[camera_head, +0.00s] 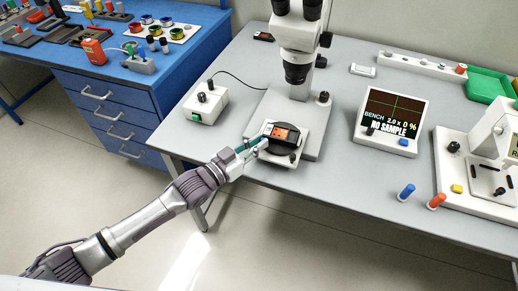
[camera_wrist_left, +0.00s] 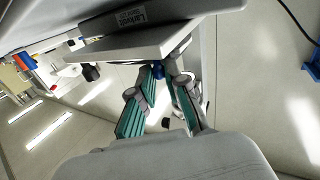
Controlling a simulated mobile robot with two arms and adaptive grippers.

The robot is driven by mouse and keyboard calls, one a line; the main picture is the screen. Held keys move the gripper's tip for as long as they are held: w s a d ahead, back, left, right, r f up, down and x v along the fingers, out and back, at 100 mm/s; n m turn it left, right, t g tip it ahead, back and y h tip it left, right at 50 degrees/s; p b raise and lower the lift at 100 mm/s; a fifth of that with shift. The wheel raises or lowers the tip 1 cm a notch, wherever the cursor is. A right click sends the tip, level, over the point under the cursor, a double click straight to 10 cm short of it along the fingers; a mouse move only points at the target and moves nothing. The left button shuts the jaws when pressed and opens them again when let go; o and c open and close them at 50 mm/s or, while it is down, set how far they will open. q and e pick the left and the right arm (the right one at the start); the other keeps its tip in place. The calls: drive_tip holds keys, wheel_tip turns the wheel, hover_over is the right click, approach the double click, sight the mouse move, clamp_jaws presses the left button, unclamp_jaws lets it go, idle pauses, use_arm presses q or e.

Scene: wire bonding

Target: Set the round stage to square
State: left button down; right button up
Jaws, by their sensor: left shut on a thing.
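The round stage (camera_head: 284,149) is a dark disc on a pale square base (camera_head: 285,162) below the microscope. A dark sample block with an orange-red face (camera_head: 283,132) lies on the disc and looks turned relative to the base. My left gripper (camera_head: 254,145) reaches in from the lower left to the stage's left side. In the left wrist view, the teal-padded fingers (camera_wrist_left: 165,80) are closed around a small blue knob (camera_wrist_left: 158,70) beside the pale base (camera_wrist_left: 150,45). The fingers hide most of the knob. My right gripper is not in view.
The microscope (camera_head: 298,65) rises behind the stage. A white control box (camera_head: 205,103) stands to the left. The bench front between is clear.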

use_arm(q)
drive_tip(key=shift+r, duration=0.1)
drive_tip(key=c, duration=1.2)
unclamp_jaws()
drive_tip(key=shift+a, duration=0.1)
drive_tip(key=v, duration=1.2)
